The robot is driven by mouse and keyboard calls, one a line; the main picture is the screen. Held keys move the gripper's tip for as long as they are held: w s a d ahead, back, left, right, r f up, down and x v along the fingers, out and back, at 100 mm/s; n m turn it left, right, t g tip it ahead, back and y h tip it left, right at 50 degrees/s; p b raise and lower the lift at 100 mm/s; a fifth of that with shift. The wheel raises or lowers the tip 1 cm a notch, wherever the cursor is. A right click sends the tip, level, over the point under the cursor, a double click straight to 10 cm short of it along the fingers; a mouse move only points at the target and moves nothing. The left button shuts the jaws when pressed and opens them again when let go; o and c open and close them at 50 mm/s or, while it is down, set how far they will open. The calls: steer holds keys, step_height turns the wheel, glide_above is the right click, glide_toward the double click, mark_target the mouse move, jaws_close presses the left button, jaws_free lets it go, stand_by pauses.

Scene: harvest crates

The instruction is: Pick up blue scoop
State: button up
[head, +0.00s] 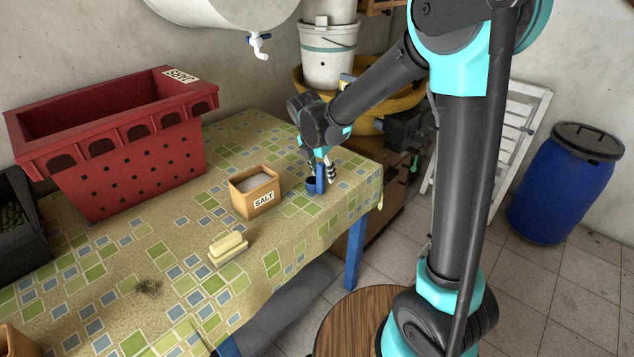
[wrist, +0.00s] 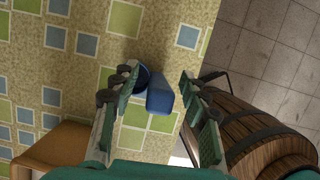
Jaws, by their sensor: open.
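The blue scoop (head: 313,186) stands on the patterned tablecloth near the table's right edge, beside the salt box. In the wrist view, the scoop's lighter blue part (wrist: 160,96) is between my fingers, and its dark round part is partly covered by the left finger. My gripper (head: 326,174) is lowered over the scoop. It also shows in the wrist view (wrist: 159,76), with its fingers apart on either side of the scoop. I cannot tell whether the left finger touches it.
The salt box (head: 257,195) stands just left of the scoop. A butter-like yellow block (head: 228,247) and a red crate (head: 130,150) are farther left on the table (head: 190,240). A wooden barrel (wrist: 250,120) is below the table edge, and a blue drum (head: 563,190) stands at right.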

steer(key=shift+w+f, duration=0.1)
steer(key=shift+f, duration=0.3)
jaws_close()
steer(key=shift+r, duration=0.2)
